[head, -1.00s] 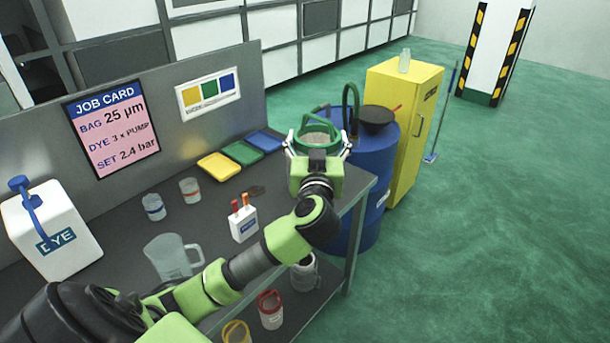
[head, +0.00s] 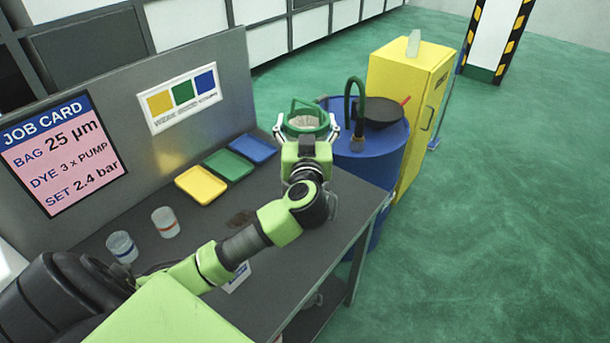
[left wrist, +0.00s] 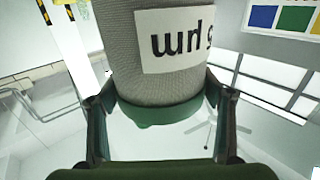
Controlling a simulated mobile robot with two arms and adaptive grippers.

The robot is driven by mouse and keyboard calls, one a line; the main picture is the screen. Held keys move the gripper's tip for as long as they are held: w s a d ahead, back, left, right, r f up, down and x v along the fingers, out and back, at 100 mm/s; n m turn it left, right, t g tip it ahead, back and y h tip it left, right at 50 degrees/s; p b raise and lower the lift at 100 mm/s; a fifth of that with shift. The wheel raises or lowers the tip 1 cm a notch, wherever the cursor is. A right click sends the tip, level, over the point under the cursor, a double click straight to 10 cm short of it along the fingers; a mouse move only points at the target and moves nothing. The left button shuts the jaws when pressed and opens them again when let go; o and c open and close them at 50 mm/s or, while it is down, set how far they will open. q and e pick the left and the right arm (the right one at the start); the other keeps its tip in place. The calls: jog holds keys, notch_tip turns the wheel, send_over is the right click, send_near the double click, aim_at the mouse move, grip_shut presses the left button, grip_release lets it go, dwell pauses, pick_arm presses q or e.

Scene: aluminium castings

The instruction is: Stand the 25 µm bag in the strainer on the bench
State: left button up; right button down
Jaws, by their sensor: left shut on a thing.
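My left gripper (head: 306,129) is shut on the green-rimmed bag (head: 304,122) and holds it near the far right end of the bench (head: 318,232). The bag has a green loop handle and a pale mesh inside. My gripper and arm hide what is directly under the bag. I cannot make out a strainer. My right gripper is not in view.
Yellow (head: 201,184), green (head: 229,164) and blue (head: 253,148) trays lie along the back panel. Two cups (head: 165,222) stand at the left. A blue drum (head: 382,150) with a black pan (head: 383,110) and a yellow cabinet (head: 408,75) stand beyond the bench.

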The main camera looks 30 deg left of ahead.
pick_arm(q)
jog(key=f, duration=1)
jog(key=shift+w+a, duration=0.25)
jog(key=shift+a, duration=0.15)
jog(key=shift+d+f, duration=0.1)
jog(key=shift+f, duration=0.05)
jog(key=f, duration=0.3)
jog(key=shift+s+d+b, duration=0.15)
jog(key=shift+s+b, duration=0.05)
jog(key=shift+b, duration=0.2)
jog(key=shift+w+f, duration=0.1)
jog(key=shift+f, duration=0.25)
jog(key=o, duration=1.6)
jog(key=shift+f, duration=0.1)
jog(key=shift+o, duration=0.2)
